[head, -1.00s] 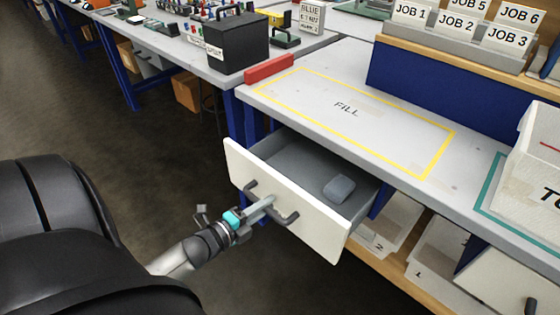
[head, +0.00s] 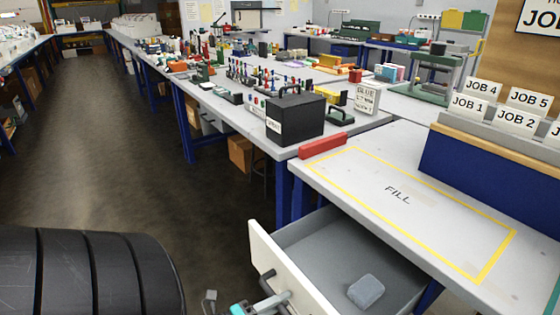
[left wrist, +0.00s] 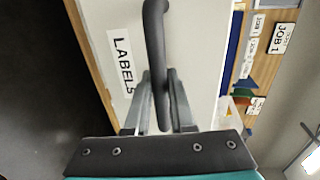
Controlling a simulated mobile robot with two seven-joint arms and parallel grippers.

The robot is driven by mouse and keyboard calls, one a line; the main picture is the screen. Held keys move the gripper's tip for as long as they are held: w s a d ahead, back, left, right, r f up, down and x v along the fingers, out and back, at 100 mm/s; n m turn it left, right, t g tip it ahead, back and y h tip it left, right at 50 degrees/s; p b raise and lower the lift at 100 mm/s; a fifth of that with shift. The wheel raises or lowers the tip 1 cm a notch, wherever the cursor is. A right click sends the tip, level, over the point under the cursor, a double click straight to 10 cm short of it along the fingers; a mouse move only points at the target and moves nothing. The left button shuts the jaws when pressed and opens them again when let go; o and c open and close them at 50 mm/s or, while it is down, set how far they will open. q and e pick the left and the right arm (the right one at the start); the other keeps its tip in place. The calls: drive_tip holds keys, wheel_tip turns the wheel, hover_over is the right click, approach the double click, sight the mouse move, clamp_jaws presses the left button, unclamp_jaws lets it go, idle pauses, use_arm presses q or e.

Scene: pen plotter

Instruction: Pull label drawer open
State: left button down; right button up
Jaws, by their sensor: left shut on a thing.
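The label drawer (head: 290,268) is pulled out from under the bench, its white front facing left. A light grey block (head: 366,291) lies inside on the grey floor. In the left wrist view the white front (left wrist: 195,45) carries a "LABELS" sign (left wrist: 122,62) and a dark bar handle (left wrist: 155,40). My left gripper (left wrist: 160,95) is shut on the handle, one finger on each side of the bar. In the head view my left gripper (head: 262,306) shows only partly at the bottom edge. My right gripper is not in view.
The bench top (head: 420,170) above the drawer has a yellow "FILL" outline and a red block (head: 323,146) at its corner. A blue rack with job cards (head: 490,110) stands behind. Open dark floor (head: 120,150) lies left of the drawer.

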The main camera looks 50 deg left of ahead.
use_arm(q)
drive_tip(key=c, duration=0.8)
unclamp_jaws()
drive_tip(key=shift+s+r, duration=0.1)
drive_tip(key=shift+s, duration=0.35)
drive_tip(key=p+v, duration=0.3)
drive_tip(key=v, duration=1.1)
drive_tip(key=shift+s+a, duration=0.1)
drive_tip(key=shift+s, duration=0.05)
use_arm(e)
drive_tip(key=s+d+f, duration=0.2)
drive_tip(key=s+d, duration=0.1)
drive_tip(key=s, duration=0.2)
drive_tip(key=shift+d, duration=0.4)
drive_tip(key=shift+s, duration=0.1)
